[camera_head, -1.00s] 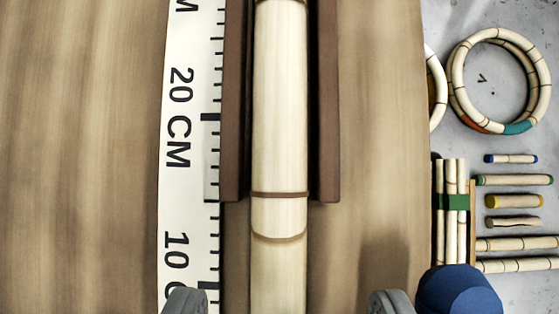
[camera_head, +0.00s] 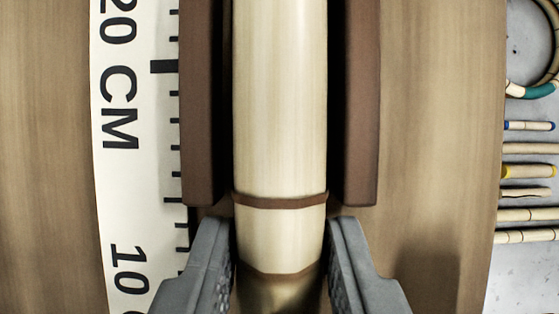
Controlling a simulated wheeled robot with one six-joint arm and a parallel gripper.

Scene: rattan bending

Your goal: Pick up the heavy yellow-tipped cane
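A thick pale cane (camera_head: 280,100) with brown bands runs down the middle of the view, between two dark brown rails. Neither of its ends clearly shows, and I see no clear yellow tip on it. Its lowest visible part, between my fingers, is in yellowish-brown shade. My gripper (camera_head: 282,228) has one grey finger on each side of this cane, near its lower band. The fingers are shut against its sides, with no clear gap. A much shorter cane piece with a yellow end (camera_head: 528,171) lies at the far right, away from my gripper.
The left brown rail (camera_head: 205,110) and right brown rail (camera_head: 360,110) end just ahead of my fingertips. A white ruler strip (camera_head: 125,190) lies left on the wooden surface (camera_head: 440,120). Several small canes and part of a ring (camera_head: 540,90) lie on the grey surface at right.

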